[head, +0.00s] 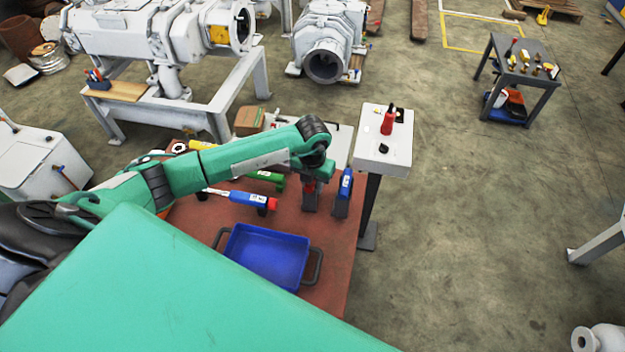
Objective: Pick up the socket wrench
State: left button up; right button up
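A tool with a grey shaft and a blue handle with a red end (252,199), which looks like the socket wrench, lies on the red-brown table (205,222), behind the blue tray (268,255). I cannot be sure from its shape that it is the socket wrench. My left gripper (310,203) points down over the table to the right of the red end, apart from it in the picture. Something red shows at the gripper. Its fingers are too small and hidden to tell whether they are open or hold anything. My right gripper is not in view.
A blue upright tool (344,188) stands close to the right of my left gripper. A green-handled tool (267,177) lies behind, partly under my arm. A white pedestal (382,150) with a red item (388,122) stands beyond the table's right edge.

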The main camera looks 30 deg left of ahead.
pick_arm(q)
grip_shut()
jog(key=shift+r, duration=0.1)
jog(key=shift+r, duration=0.2)
notch_tip(320, 180, up, 20)
jog(key=b, duration=0.6)
jog(key=shift+f, duration=0.2)
